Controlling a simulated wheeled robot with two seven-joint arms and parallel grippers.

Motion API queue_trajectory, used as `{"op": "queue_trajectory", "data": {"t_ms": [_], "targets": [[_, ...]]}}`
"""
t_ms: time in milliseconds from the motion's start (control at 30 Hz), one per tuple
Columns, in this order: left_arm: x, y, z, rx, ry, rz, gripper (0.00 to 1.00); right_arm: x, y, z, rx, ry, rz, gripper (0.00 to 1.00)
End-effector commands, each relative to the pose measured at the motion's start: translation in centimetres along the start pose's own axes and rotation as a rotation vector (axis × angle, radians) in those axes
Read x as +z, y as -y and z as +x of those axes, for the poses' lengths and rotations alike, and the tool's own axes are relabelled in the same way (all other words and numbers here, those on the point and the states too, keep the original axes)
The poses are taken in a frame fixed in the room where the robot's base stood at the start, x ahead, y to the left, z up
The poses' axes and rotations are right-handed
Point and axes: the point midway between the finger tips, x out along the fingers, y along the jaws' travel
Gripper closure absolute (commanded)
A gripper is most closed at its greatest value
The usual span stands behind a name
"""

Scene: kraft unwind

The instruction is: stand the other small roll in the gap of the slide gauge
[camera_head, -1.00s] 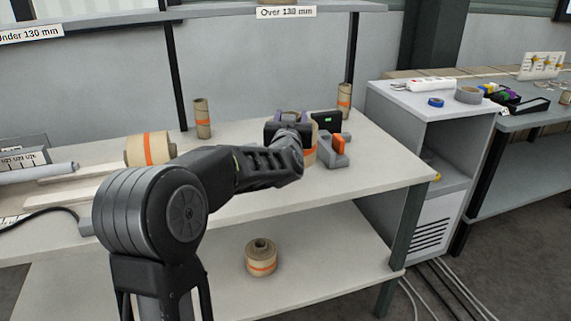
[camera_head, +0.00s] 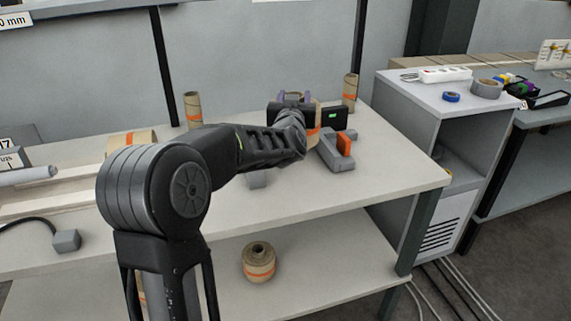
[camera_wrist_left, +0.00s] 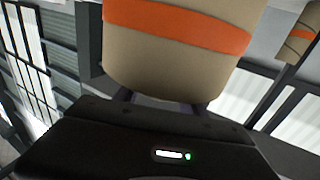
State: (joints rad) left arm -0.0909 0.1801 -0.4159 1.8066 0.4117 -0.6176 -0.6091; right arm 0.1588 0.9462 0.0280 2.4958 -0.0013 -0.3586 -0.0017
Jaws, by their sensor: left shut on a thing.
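My left gripper (camera_head: 294,98) is shut on a small kraft roll (camera_head: 315,132) with an orange band. The roll is mostly hidden behind my wrist in the head view. In the left wrist view the held roll (camera_wrist_left: 180,60) fills the top middle. The slide gauge (camera_head: 330,157), grey with an orange block (camera_head: 344,145), lies on the table just right of the held roll. Its gap is not clearly visible, and I cannot tell whether the roll touches it. My right gripper is out of view.
Narrow upright rolls stand at the table's back, left (camera_head: 193,110) and right (camera_head: 349,90). A wider roll (camera_head: 125,141) is partly behind my arm. Another roll (camera_head: 258,264) stands on the lower shelf. A grey cabinet (camera_head: 420,115) stands right. The table's front right is clear.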

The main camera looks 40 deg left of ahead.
Motion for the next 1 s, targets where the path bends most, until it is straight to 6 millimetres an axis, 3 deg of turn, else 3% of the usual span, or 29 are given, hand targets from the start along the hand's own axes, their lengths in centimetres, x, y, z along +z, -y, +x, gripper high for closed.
{"op": "queue_trajectory", "data": {"t_ms": [400, 833, 1000], "targets": [[5.3, 0.1, 0.0, -0.002, -0.005, 0.002, 1.0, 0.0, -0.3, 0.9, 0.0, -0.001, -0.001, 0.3], [6.0, 0.0, 0.0, -0.002, -0.007, 0.0, 1.0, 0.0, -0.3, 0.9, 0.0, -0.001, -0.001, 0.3], [7.8, 0.0, 0.0, -0.001, -0.004, 0.001, 1.0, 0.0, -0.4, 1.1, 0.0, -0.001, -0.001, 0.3]]}}
